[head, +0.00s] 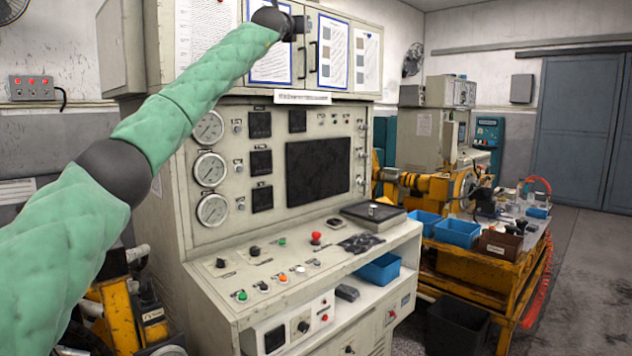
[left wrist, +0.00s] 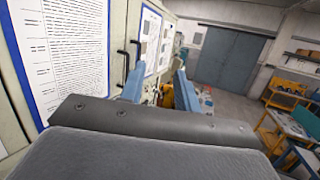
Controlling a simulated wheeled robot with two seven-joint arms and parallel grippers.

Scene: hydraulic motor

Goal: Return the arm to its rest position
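My left arm in its green quilted cover (head: 185,105) comes in from the left and reaches up across the control cabinet (head: 270,180). Its dark wrist end is at the top, in front of the upper cabinet doors (head: 345,50). In the left wrist view, the two blue fingers of my left gripper (left wrist: 158,88) stand apart with nothing seen between them. The gripper points along the door front, with a papered door (left wrist: 65,50) and its dark handles close on the left. My right arm and gripper are not in view.
The cabinet's sloped desk carries buttons, including a red knob (head: 316,237), and a dark box (head: 373,214). A blue bin (head: 380,268) sits on the shelf below. At right stands a yellow workbench (head: 470,290) with blue bins. Bare floor (head: 590,270) lies farther right.

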